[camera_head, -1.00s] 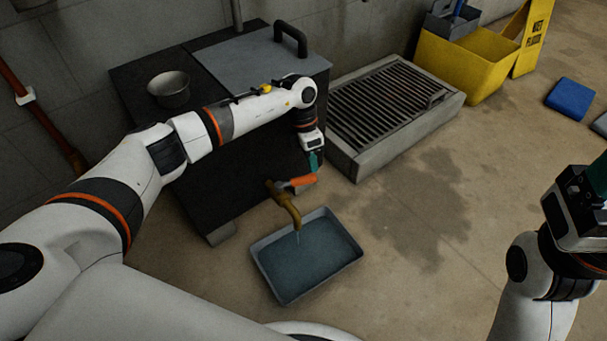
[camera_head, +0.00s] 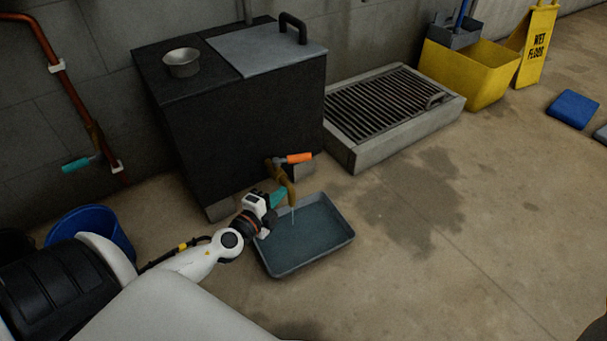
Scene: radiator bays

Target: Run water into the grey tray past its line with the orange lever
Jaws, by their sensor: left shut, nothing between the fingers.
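The grey tray (camera_head: 346,243) lies on the floor under the brass tap (camera_head: 285,178) and holds bluish water. A thin stream (camera_head: 293,215) falls from the spout into it. I cannot make out the tray's line or whether the water is past it. The orange lever (camera_head: 299,158) sticks out to the right from the top of the tap, with nothing touching it. My left gripper (camera_head: 279,198), with teal fingers, is shut and empty. It is below the lever, beside the spout at the tray's back left. My right gripper is out of view.
The tap comes from a dark cabinet (camera_head: 235,135) with a metal bowl on top. A floor grate (camera_head: 385,105) and a yellow bucket (camera_head: 470,75) stand to the right. A teal-handled valve (camera_head: 78,164) and blue bucket (camera_head: 95,228) are at left. Floor right of the tray is clear.

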